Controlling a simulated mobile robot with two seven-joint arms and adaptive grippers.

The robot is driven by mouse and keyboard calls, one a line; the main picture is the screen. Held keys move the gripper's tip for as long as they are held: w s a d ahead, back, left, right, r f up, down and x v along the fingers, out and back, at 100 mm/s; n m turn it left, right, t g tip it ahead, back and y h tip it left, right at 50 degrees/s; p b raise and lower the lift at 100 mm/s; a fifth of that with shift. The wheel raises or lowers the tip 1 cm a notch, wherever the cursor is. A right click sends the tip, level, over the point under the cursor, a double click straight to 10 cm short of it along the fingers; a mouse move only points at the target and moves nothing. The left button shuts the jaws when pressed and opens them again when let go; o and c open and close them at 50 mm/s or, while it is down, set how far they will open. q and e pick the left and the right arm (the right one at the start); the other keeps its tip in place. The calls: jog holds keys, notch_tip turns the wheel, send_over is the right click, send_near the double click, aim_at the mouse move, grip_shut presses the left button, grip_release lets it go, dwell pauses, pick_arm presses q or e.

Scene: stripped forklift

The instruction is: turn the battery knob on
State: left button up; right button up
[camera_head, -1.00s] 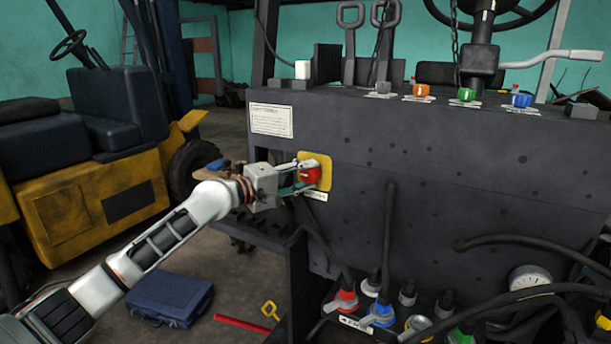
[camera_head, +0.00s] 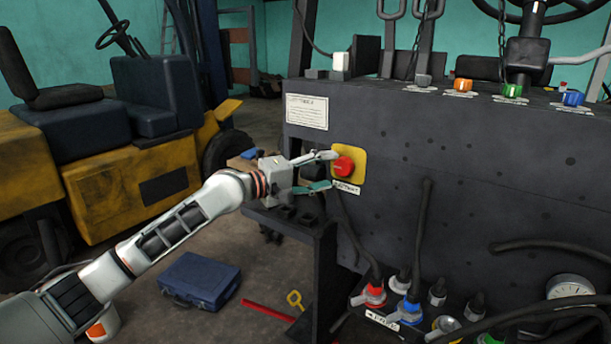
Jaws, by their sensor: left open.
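The battery knob (camera_head: 343,166) is a red round knob on a yellow plate (camera_head: 359,168) on the dark forklift panel. A small white label (camera_head: 346,187) sits just below the plate. My left gripper (camera_head: 326,170) is open and empty, just left of the knob. Its upper finger reaches toward the plate's left edge and its lower finger is below and left of the knob. The knob shows between and just beyond the fingertips; I cannot tell whether a finger touches it. My right gripper is not in view.
A white notice (camera_head: 307,112) is on the panel above the gripper. Coloured knobs (camera_head: 463,86) and levers line the panel top. Red and blue connectors (camera_head: 374,294) and hoses are below. A blue case (camera_head: 200,280) and a red bar (camera_head: 268,311) lie on the floor. A yellow forklift (camera_head: 130,185) stands at the left.

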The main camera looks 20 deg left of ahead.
pick_arm(q)
jog(key=v, duration=0.7)
jog(key=s+d+f+m+y, duration=0.15)
jog(key=s+f, duration=0.25)
jog(key=f, duration=0.5)
jog(key=s+d+f+m+p, duration=0.1)
jog(key=s+d+f+m, duration=0.3)
jog(key=f, duration=0.6)
jog(key=s+d+f+m+y, duration=0.1)
jog(key=s+f, duration=0.4)
jog(key=f, duration=0.4)
jog(key=s+a+f+m+g+y, duration=0.1)
jog(key=s+a+f+m+y, duration=0.1)
jog(key=s+f, duration=0.7)
jog(key=s+a+f+m+g+y, duration=0.1)
jog(key=s+f+m+y, duration=0.3)
jog(key=s+f, duration=0.5)
jog(key=s+p, duration=0.1)
jog(key=s, duration=0.6)
jog(key=shift+s+a+g, duration=0.15)
jog(key=shift+a+g, duration=0.15)
jog(key=shift+a, duration=0.05)
